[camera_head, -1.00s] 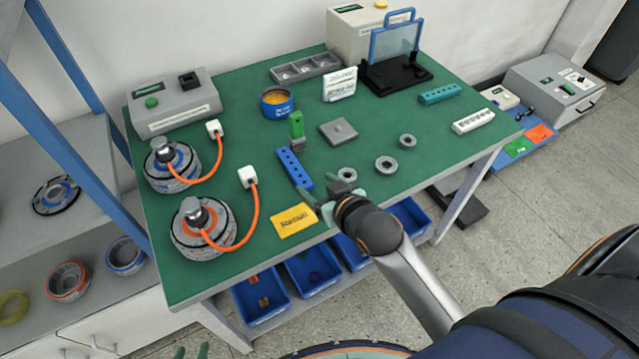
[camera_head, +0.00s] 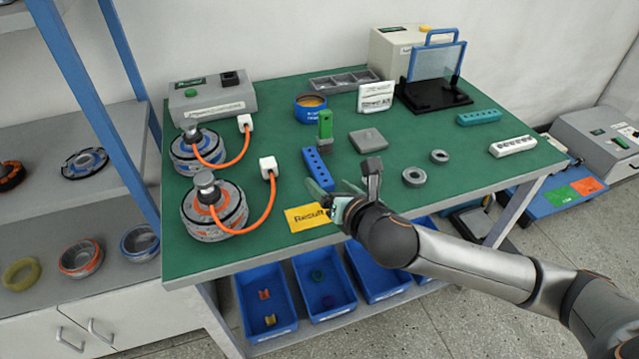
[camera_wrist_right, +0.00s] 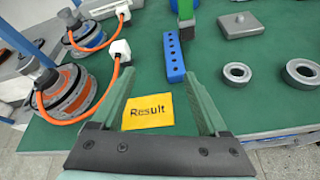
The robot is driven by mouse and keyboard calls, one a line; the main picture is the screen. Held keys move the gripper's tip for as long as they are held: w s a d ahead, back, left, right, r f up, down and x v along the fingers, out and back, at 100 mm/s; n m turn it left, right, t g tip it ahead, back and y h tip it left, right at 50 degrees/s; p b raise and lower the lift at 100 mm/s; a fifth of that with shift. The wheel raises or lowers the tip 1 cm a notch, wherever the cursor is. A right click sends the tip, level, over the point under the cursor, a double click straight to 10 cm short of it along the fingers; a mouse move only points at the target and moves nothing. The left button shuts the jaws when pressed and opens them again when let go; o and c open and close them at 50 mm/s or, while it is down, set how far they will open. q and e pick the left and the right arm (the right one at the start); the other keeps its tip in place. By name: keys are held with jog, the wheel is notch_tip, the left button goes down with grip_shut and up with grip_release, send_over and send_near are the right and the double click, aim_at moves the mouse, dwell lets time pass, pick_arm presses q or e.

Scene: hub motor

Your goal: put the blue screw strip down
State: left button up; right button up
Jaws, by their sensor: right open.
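The blue screw strip (camera_head: 318,169), a bar with a row of holes, lies flat on the green table. It also shows in the right wrist view (camera_wrist_right: 174,60), beyond the yellow Result card (camera_head: 308,217). My right gripper (camera_head: 331,192) is open, at the near end of the strip and beside the card. In the right wrist view its green fingers (camera_wrist_right: 159,76) are spread with nothing held between them. They look apart from the strip, though the exact gap is hard to judge. My left gripper is not in view.
A green-handled part (camera_head: 325,128) stands just behind the strip. Two hub motors (camera_head: 214,210) with orange cables stand at left. A grey plate (camera_head: 368,140) and grey rings (camera_head: 414,177) lie to the right. Bare green table (camera_head: 285,140) shows left of the strip.

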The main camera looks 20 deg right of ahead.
aim_at(320, 169)
jog(key=d+n, duration=0.1)
jog(key=n, duration=0.1)
jog(key=shift+s+d+f+n, duration=0.1)
jog(key=shift+d+f+n, duration=0.15)
jog(key=shift+d+n, duration=0.15)
jog(key=shift+d+f+h+b, duration=0.1)
jog(key=shift+h+b, duration=0.2)
jog(key=shift+h, duration=0.1)
jog(key=b+x, duration=0.1)
jog(key=x, duration=0.6)
jog(key=shift+w+f+b, duration=0.15)
jog(key=shift+w+b, duration=0.15)
jog(key=shift+w, duration=0.15)
jog(key=b+x, duration=0.1)
jog(key=x, duration=0.2)
jog(key=shift+w+f, duration=0.1)
jog(key=shift+f, duration=0.1)
jog(key=shift+w+f, duration=0.2)
jog(key=shift+w, duration=0.35)
grip_shut()
